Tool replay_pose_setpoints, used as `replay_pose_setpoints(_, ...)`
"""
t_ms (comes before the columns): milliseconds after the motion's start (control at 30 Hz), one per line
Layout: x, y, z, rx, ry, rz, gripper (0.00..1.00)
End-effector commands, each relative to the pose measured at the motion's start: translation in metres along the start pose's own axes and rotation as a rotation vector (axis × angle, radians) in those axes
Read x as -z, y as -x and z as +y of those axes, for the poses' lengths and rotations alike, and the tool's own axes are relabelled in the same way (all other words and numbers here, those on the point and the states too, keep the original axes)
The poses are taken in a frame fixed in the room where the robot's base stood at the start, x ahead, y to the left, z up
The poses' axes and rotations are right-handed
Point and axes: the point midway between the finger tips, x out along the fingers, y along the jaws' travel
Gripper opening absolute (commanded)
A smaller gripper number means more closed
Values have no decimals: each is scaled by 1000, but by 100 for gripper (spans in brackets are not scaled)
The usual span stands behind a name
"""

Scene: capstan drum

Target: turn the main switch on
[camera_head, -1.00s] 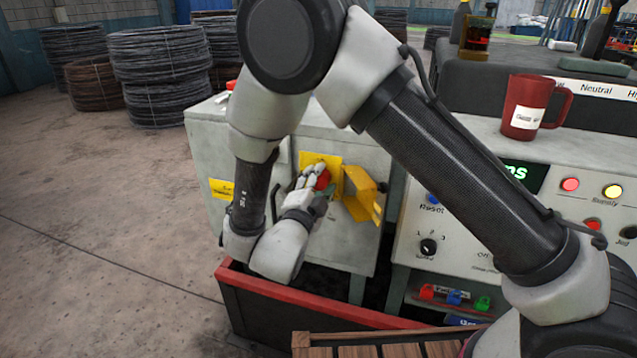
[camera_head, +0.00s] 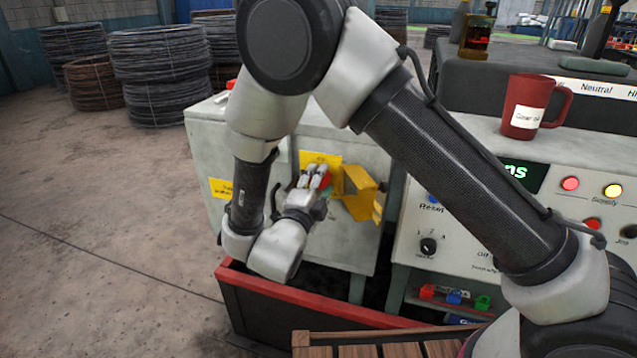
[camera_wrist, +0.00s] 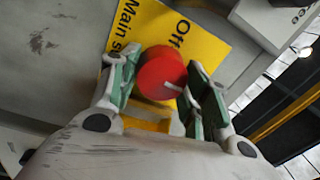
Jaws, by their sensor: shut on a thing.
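The main switch is a red round knob (camera_wrist: 161,73) with a white pointer line, on a yellow plate (camera_wrist: 205,45) that reads "Off" and "Main s…". The pointer line points to the right in the wrist view. My gripper (camera_wrist: 160,88) has its green-lined fingers on both sides of the knob, shut on it. In the head view my gripper (camera_head: 316,178) is at the yellow plate on the grey cabinet front (camera_head: 345,240), and only a bit of the red knob (camera_head: 326,180) shows behind the fingers.
A yellow hinged guard (camera_head: 357,195) sticks out just right of my gripper. A red-rimmed bin (camera_head: 300,297) stands below. The control panel (camera_head: 480,225) with a red mug (camera_head: 533,105) on top is to the right. Open floor lies at left.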

Motion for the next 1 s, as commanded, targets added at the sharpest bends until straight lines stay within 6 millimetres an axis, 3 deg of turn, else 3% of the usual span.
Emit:
replay_pose_setpoints(33,1,0,2,-3,2,1,23)
replay_pose_setpoints(67,1,0,2,-3,2,1,50)
replay_pose_setpoints(167,1,0,1,-3,2,1,68)
replay_pose_setpoints(567,0,5,0,-1,1,-1,68)
replay_pose_setpoints(667,-1,19,0,-1,2,-4,68)
replay_pose_setpoints(1000,-1,92,1,-1,1,-4,68)
